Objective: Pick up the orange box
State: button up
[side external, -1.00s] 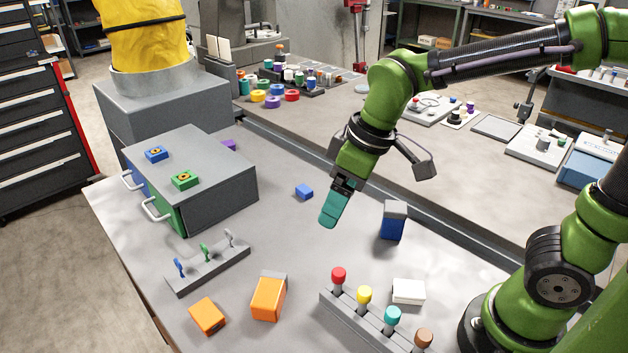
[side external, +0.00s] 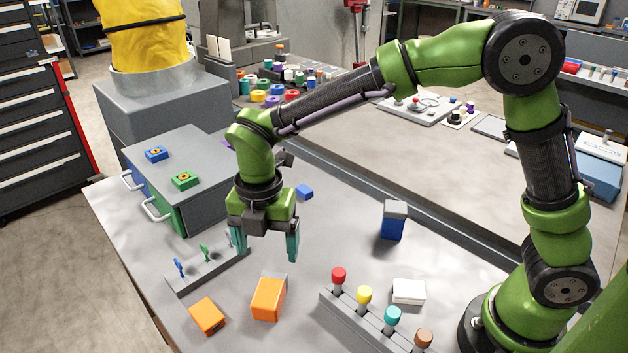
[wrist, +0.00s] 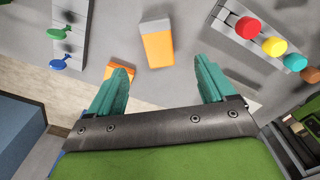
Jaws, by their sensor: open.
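An orange box (side external: 268,299) with a grey end stands on the grey table, front centre. In the wrist view this box (wrist: 158,48) shows ahead of and between the fingers. A second orange block (side external: 207,316) lies to its left; in the wrist view this block (wrist: 113,70) is partly hidden by the left finger. My gripper (side external: 266,246) is open and empty, fingers pointing down, above and behind the orange box in the side view. The fingers also show spread wide in the wrist view (wrist: 165,68), apart from the box.
A rack with several coloured knobs (side external: 364,297) stands right of the box, and a small key rack (side external: 208,268) behind left. A grey drawer cabinet (side external: 220,185), a blue box with grey top (side external: 393,222), a white box (side external: 408,291) and a small blue block (side external: 304,191) are nearby.

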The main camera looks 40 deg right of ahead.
aim_at(269, 289)
notch_tip(269, 289, down, 7)
jog(key=shift+f, duration=0.1)
jog(key=shift+a+f, duration=0.2)
jog(key=shift+f, duration=1.2)
jog(key=shift+a+f, duration=0.2)
jog(key=shift+f, duration=1.15)
jog(key=shift+c, duration=0.2)
